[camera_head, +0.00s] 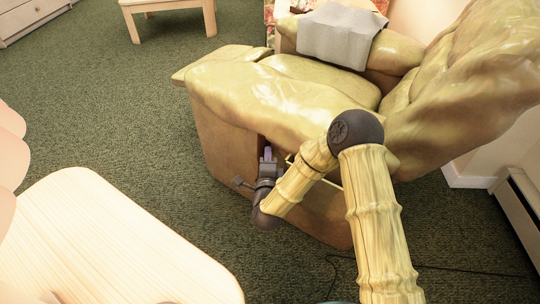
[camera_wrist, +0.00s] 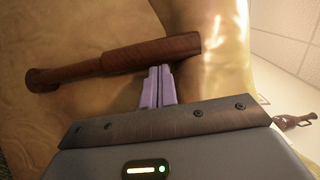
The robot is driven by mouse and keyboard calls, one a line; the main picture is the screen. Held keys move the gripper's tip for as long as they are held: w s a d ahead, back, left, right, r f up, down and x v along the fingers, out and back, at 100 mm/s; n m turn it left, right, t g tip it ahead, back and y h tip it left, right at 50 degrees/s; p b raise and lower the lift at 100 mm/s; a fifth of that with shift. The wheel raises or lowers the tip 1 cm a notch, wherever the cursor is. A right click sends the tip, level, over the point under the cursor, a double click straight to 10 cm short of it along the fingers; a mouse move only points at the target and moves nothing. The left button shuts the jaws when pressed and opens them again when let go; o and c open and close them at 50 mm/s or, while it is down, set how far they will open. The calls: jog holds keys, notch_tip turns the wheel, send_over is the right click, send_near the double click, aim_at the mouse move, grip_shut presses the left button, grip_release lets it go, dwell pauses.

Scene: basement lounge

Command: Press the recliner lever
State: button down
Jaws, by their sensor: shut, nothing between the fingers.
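The recliner (camera_head: 270,95) is a glossy yellow-tan padded chair with a brown side panel. Its lever (camera_wrist: 115,60) is a dark reddish-brown wooden handle on the side, seen in the wrist view running from lower left to its thick end at upper right. My gripper (camera_wrist: 160,72) is shut and empty, its purple fingers together. The fingertips are just below the lever near its thick right end. I cannot tell whether they touch it. In the head view my gripper (camera_head: 268,154) is close to the side panel; I cannot make out the lever there.
A light wooden table (camera_head: 110,250) stands at the near left. A small wooden stool (camera_head: 165,5) is at the back. A grey cloth (camera_head: 340,35) lies over the recliner's far arm. A baseboard heater (camera_head: 518,210) is at right. Open green carpet (camera_head: 110,110) lies left of the recliner.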

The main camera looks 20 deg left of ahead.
jog(key=w+a+n+g+h+p, duration=0.25)
jog(key=a+n+p, duration=0.25)
jog(key=a+p, duration=0.5)
jog(key=w+a+f+n+g+b, duration=0.1)
jog(key=w+a+f+g+b, duration=0.1)
jog(key=w+a+f+b, duration=0.2)
jog(key=shift+a+f+n+h, duration=0.4)
jog(key=shift+a+f, duration=1.4)
jog(key=shift+a, duration=1.65)
jog(key=shift+f, duration=0.1)
